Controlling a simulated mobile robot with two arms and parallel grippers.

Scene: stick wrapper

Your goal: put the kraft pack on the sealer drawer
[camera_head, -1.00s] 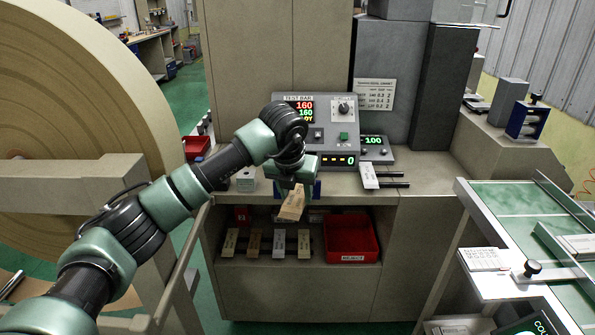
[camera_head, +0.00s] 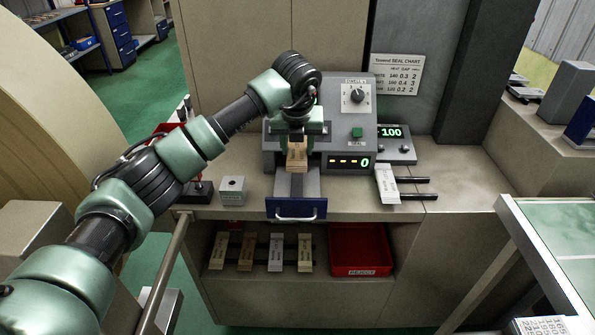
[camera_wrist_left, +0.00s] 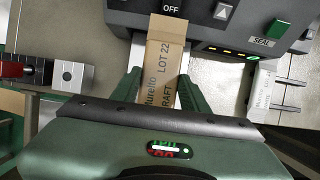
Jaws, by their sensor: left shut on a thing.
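The kraft pack (camera_head: 297,157), a tan pack printed "LOT 22" in the left wrist view (camera_wrist_left: 163,60), is held by my left gripper (camera_head: 297,140). The gripper's green fingers (camera_wrist_left: 159,85) are closed on its two sides. The pack is over the sealer drawer (camera_head: 297,208), a grey tray with a blue front and handle that sticks out of the grey sealer (camera_head: 350,125). I cannot tell whether the pack touches the tray. My wrist hides part of the sealer. My right gripper is not in view.
A small grey block (camera_head: 232,190) stands left of the drawer. A white pack (camera_head: 387,185) lies on dark rails to its right. Below, a shelf holds several packs (camera_head: 276,252) and a red reject bin (camera_head: 360,250).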

